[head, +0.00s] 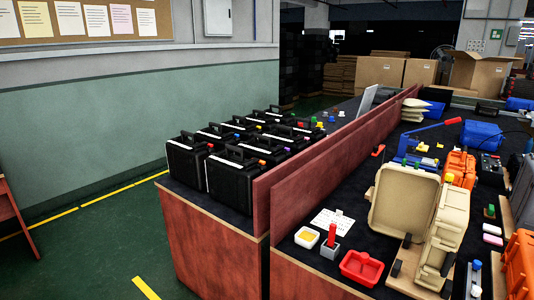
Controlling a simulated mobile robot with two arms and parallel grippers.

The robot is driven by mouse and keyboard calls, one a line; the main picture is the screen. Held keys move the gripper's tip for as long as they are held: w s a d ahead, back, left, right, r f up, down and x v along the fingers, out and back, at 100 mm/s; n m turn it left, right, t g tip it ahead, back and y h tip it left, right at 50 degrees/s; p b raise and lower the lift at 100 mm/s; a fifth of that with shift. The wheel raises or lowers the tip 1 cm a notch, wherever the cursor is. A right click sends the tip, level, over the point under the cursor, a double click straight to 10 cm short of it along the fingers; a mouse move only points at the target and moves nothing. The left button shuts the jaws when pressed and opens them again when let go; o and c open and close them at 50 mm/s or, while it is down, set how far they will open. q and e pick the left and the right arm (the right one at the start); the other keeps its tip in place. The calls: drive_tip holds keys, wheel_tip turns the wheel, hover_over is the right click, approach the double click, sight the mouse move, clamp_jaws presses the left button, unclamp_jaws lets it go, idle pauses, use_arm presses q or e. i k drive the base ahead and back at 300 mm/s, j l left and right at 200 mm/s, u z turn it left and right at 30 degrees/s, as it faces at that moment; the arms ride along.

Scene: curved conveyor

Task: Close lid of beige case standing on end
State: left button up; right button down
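Dark fittings show near the bottom of the case. Neither of my grippers shows in this view.
Orange cases (520,262) stand close on the right. A red-brown partition (330,185) runs along the left, with several black cases beyond.

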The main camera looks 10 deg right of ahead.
sight(403, 199)
drive_tip(key=i+j+z, duration=0.1)
drive_tip(key=z, duration=0.85)
drive_tip(key=i+j+z, duration=0.1)
drive_tip(key=j+z, duration=0.55)
drive_tip(key=j, duration=0.3)
drive_tip(key=j+z, duration=0.35)
drive_tip(key=j, duration=0.15)
drive_tip(key=k+j, duration=0.1)
drive_tip(key=j, duration=1)
drive_tip(key=i+l+z, duration=0.1)
drive_tip(key=i+z, duration=0.7)
drive_tip(key=i+j, duration=0.05)
